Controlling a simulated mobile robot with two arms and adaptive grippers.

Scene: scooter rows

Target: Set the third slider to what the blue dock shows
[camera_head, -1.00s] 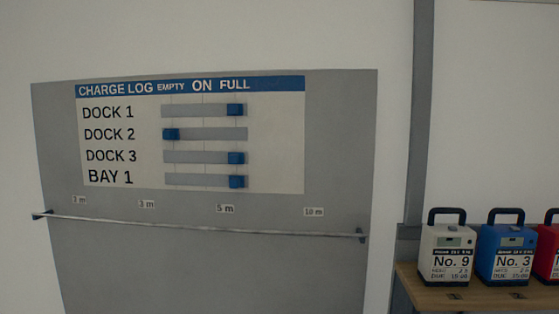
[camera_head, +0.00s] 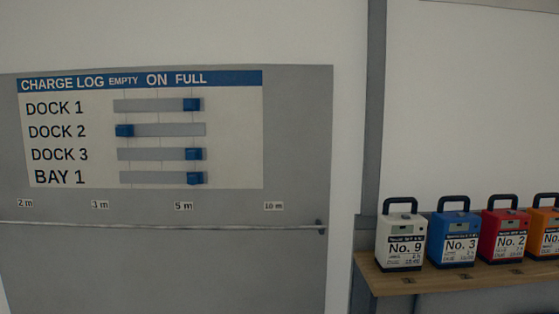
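The charge log board (camera_head: 235,140) hangs on a grey panel at the left, with columns EMPTY, ON and FULL. Its third slider, the blue block (camera_head: 194,154) in the DOCK 3 row, stands at the right end under FULL. The DOCK 1 slider (camera_head: 191,104) and BAY 1 slider (camera_head: 194,178) also stand under FULL. The DOCK 2 slider (camera_head: 124,130) stands at the left end under EMPTY. A blue unit marked No. 3 (camera_head: 456,226) stands on a shelf at the right; its small display is too small to read. Neither gripper is in view.
A wooden shelf (camera_head: 440,281) at the right also holds a white unit No. 9 (camera_head: 402,228), a red unit No. 2 (camera_head: 505,220) and an orange unit (camera_head: 546,240) cut by the edge. A rail (camera_head: 150,226) crosses the panel below the board.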

